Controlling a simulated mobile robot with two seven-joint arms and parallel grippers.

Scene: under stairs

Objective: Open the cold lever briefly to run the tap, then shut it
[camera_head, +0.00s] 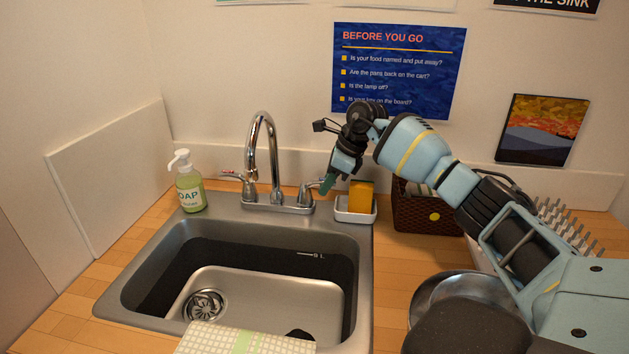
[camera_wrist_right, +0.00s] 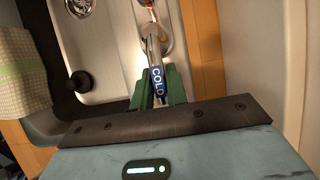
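The chrome tap (camera_head: 262,150) stands behind the steel sink (camera_head: 363,265), its spout arched over the basin. No water stream shows below the spout. The hot lever (camera_head: 232,175), with a red mark, is on the left side. The cold lever (camera_head: 311,186) is on the right side and partly hidden by my right gripper (camera_head: 328,184). In the right wrist view, the lever's blue COLD label (camera_wrist_right: 157,80) lies between the green fingers of my right gripper (camera_wrist_right: 158,88), which appear closed on it from both sides. My left gripper is out of view.
A soap bottle (camera_head: 189,185) stands left of the tap. A white holder (camera_head: 355,211) with a yellow sponge (camera_head: 360,195) sits close right of my gripper. A brown basket (camera_head: 420,213) is farther right. A checked cloth (camera_head: 245,341) hangs at the sink's front edge.

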